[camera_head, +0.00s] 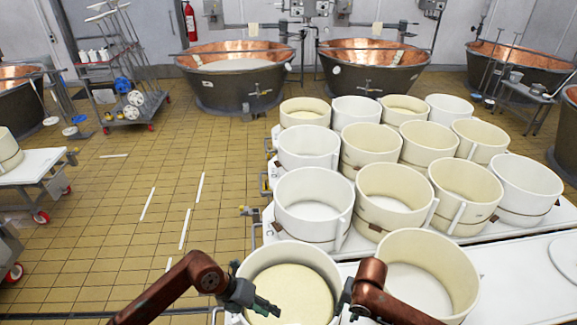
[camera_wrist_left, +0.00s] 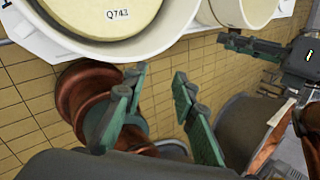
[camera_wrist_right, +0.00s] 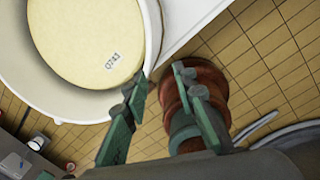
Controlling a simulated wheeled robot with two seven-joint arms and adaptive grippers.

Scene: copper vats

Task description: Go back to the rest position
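My left gripper (camera_head: 268,306) is low in the head view, in front of the nearest mould. In the left wrist view its green fingers (camera_wrist_left: 160,95) are spread apart with nothing between them. My right gripper is mostly hidden behind its copper-coloured arm in the head view. In the right wrist view its fingers (camera_wrist_right: 160,105) are also spread and empty. It also shows at the upper right of the left wrist view (camera_wrist_left: 240,42). A pale cheese labelled Q743 (camera_wrist_left: 112,14) lies in a round mould, beyond the fingers of both grippers; it also shows in the head view (camera_head: 292,285).
Rows of white and cream moulds (camera_head: 314,203) fill the table on the right, close to both arms. An empty-looking cream mould (camera_head: 430,262) stands beside the right arm. Copper vats (camera_head: 235,85) line the back wall. The tiled floor (camera_head: 120,215) at left is largely open.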

